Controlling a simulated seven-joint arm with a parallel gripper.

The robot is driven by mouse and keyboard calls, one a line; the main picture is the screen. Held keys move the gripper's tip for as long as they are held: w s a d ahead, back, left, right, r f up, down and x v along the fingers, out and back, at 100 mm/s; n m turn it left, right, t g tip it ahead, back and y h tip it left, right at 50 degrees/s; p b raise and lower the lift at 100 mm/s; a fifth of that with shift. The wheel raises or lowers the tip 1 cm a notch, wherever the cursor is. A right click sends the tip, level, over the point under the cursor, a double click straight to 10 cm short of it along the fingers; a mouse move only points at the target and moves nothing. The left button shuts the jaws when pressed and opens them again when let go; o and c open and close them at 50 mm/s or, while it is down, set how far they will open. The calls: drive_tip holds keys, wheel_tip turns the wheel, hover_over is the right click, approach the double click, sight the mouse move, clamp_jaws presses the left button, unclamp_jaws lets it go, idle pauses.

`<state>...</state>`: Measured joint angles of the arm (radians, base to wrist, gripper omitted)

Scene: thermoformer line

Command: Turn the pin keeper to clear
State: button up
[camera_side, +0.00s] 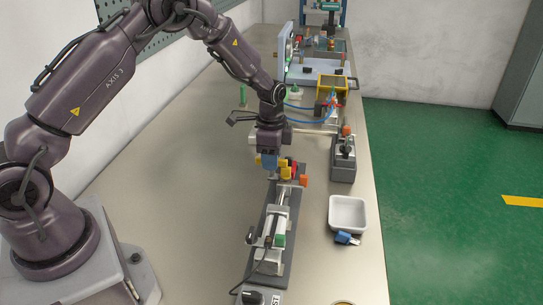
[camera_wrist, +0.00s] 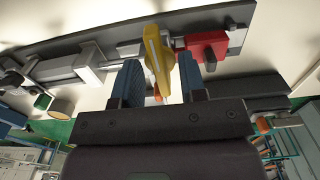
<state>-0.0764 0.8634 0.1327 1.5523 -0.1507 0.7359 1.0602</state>
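A yellow lever, which looks like the pin keeper (camera_wrist: 157,58), stands on the dark base of a long fixture (camera_side: 262,225). A red block (camera_wrist: 207,46) sits beside it at the fixture's end. My gripper (camera_side: 270,165) is at the far end of the fixture, pointing down. In the wrist view, the two blue fingers of my gripper (camera_wrist: 159,76) are apart, one on each side of the yellow lever. In the side view the gripper partly hides the lever.
An orange knob (camera_side: 304,180) is close to the right of the gripper. A grey block with an orange-topped part (camera_side: 343,165) and a white tray (camera_side: 348,212) stand further right. A blue piece (camera_side: 346,239) lies below the tray.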

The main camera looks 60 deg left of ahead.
clamp_jaws()
